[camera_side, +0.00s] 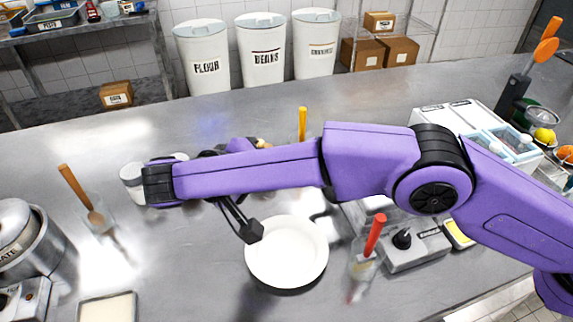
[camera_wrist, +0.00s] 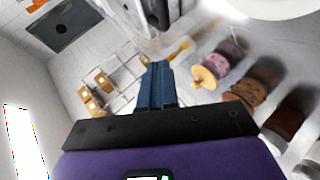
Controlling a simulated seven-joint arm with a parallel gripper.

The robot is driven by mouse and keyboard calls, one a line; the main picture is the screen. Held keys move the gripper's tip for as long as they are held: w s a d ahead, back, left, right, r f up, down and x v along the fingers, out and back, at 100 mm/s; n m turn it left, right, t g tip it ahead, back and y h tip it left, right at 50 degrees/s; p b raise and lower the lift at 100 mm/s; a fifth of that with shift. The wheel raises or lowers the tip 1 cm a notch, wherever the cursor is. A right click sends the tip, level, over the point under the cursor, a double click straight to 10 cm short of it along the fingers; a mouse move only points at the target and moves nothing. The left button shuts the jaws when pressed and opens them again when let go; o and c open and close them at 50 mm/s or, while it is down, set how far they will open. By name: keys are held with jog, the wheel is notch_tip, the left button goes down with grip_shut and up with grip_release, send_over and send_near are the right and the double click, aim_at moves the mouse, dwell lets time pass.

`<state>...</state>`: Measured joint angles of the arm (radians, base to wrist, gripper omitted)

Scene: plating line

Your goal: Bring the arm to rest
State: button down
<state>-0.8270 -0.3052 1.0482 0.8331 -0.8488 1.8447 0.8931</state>
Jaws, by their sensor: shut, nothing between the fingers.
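My purple arm reaches across the steel counter from the right in the side view. My gripper (camera_side: 250,232) hangs below the arm, in front of the upper left rim of a white plate (camera_side: 290,265); I cannot tell its height above it. In the wrist view my gripper (camera_wrist: 157,75) shows its two blue fingers side by side, shut and empty. The arm hides part of the counter behind it.
A container with a red-handled tool (camera_side: 375,234) and a grey scale-like box (camera_side: 415,248) stand right of the plate. A jar with a wooden spoon (camera_side: 97,215) stands left. Bare counter (camera_side: 190,265) lies between jar and plate.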

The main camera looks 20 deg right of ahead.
jog(key=s+d+r+n+g+y, duration=0.1)
jog(key=s+d+n+g+y, duration=0.15)
jog(key=d, duration=0.55)
jog(key=s+d+r+n+g+y, duration=0.15)
jog(key=d+n, duration=0.25)
jog(key=d, duration=0.4)
jog(key=s+d+f+n+g+y, duration=0.1)
jog(key=s+d+y, duration=0.2)
jog(key=s+d, duration=0.7)
jog(key=s+d+f+n+g+y, duration=0.1)
jog(key=s+d+f+n+y, duration=0.1)
jog(key=s+d, duration=0.8)
jog(key=shift+s+d+f+y, duration=0.25)
jog(key=shift+d+y, duration=0.35)
jog(key=shift+d, duration=0.55)
